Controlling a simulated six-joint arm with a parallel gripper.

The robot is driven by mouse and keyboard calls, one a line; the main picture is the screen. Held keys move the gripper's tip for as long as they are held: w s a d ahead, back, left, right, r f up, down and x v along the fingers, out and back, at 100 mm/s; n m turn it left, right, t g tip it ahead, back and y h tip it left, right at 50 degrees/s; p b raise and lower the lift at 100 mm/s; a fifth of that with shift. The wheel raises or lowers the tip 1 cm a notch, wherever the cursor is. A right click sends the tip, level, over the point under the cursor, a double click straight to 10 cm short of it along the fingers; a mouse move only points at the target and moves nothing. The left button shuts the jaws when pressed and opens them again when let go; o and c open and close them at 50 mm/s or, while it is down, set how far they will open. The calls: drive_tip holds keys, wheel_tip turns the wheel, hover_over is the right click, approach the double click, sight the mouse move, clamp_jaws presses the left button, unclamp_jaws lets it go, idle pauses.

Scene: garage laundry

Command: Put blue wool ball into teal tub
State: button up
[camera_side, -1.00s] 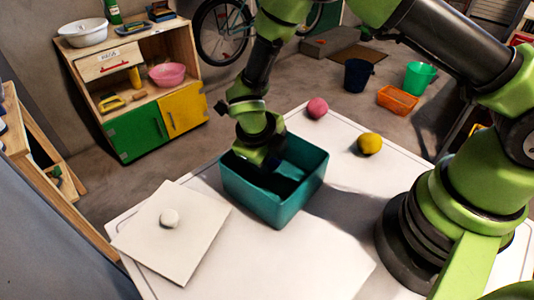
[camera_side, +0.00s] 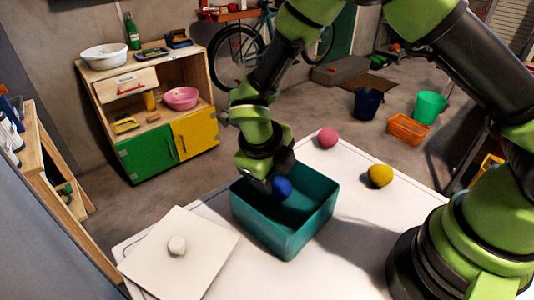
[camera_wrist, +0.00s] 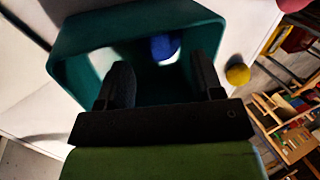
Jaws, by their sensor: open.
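The teal tub (camera_side: 283,237) stands open-topped on the white table; in the wrist view its rim (camera_wrist: 75,42) surrounds the ball and my fingers. The blue wool ball (camera_side: 281,187) shows within the tub's opening, just below my gripper (camera_side: 276,176). In the wrist view the ball (camera_wrist: 163,47) lies past my fingertips, inside the tub's outline. My gripper (camera_wrist: 160,78) is open, its two dark fingers spread apart over the tub. I cannot tell whether the ball touches the tub's floor.
A pink ball (camera_side: 327,138) and a yellow ball (camera_side: 380,175) rest on the table (camera_side: 350,262) behind and right of the tub. A white square lid with a knob (camera_side: 205,257) lies at left. A shelf unit (camera_side: 185,87) stands behind. The table's front is clear.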

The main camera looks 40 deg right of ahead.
drive_tip(key=v, duration=0.7)
drive_tip(key=s+d+r+m+t+y, duration=0.1)
drive_tip(key=s+d+r+m+y, duration=0.15)
drive_tip(key=r+m, duration=0.55)
drive_tip(key=s+d+r+m+t+y, duration=0.1)
drive_tip(key=s+d+r+m, duration=0.35)
drive_tip(key=m, duration=0.75)
drive_tip(key=s+d+r+m+t+y, duration=0.1)
drive_tip(key=s+m, duration=0.3)
drive_tip(key=m, duration=0.7)
drive_tip(key=s+r+m+t+y, duration=0.1)
drive_tip(key=s+r+m+t, duration=0.2)
drive_tip(key=m, duration=0.8)
drive_tip(key=s+r, duration=0.1)
drive_tip(key=s, duration=0.1)
drive_tip(key=shift+s+d+m, duration=0.3)
drive_tip(key=shift+d+m, duration=0.1)
